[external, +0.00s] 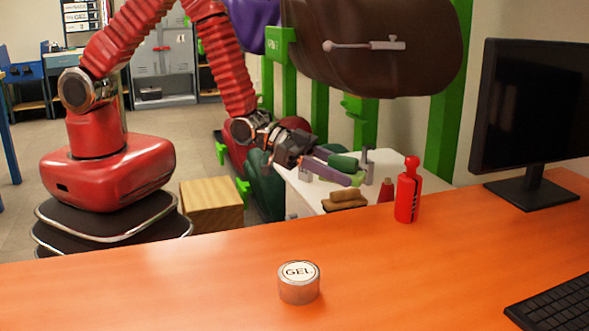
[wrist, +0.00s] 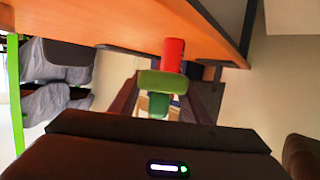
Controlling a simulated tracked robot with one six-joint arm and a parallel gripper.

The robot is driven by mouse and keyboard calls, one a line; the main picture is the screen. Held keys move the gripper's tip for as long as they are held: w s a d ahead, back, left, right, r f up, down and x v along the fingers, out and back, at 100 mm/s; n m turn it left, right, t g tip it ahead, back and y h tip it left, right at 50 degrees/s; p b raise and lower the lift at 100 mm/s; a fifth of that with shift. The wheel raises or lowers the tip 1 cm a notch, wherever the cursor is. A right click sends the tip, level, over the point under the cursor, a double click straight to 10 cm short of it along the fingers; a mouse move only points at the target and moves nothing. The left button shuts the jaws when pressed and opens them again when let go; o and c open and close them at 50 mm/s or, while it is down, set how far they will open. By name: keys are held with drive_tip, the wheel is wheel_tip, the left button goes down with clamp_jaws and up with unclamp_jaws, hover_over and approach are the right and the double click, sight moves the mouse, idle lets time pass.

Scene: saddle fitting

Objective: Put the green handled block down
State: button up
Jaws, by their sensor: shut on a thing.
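The green handled block (external: 343,162) is in my gripper (external: 345,170) over the white table (external: 300,190) in the external view. In the wrist view the green block (wrist: 163,82) shows between the two fingers of my gripper (wrist: 165,98), with a second, darker green part closer to the palm. The fingers are shut on it. One finger hides part of the block in the external view. I cannot tell whether its underside touches the white table.
A brown block (external: 345,199) and a small red item (external: 386,190) are on the white table near my gripper. A red bottle (external: 407,192) stands on the orange desk (external: 180,290), with a gel tin (external: 299,283). A dark saddle (external: 375,45) hangs above.

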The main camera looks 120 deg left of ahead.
drive_tip(key=s+d+r+m+h, duration=0.1)
drive_tip(key=d+r+m+h, duration=0.15)
drive_tip(key=d, duration=0.75)
drive_tip(key=m+g+h, duration=0.4)
drive_tip(key=m+h, duration=0.2)
drive_tip(key=h, duration=0.2)
hover_over(225, 260)
drive_tip(key=shift+f, duration=0.1)
drive_tip(key=shift+f, duration=0.1)
drive_tip(key=shift+f, duration=2.8)
drive_tip(key=shift+f, duration=2.1)
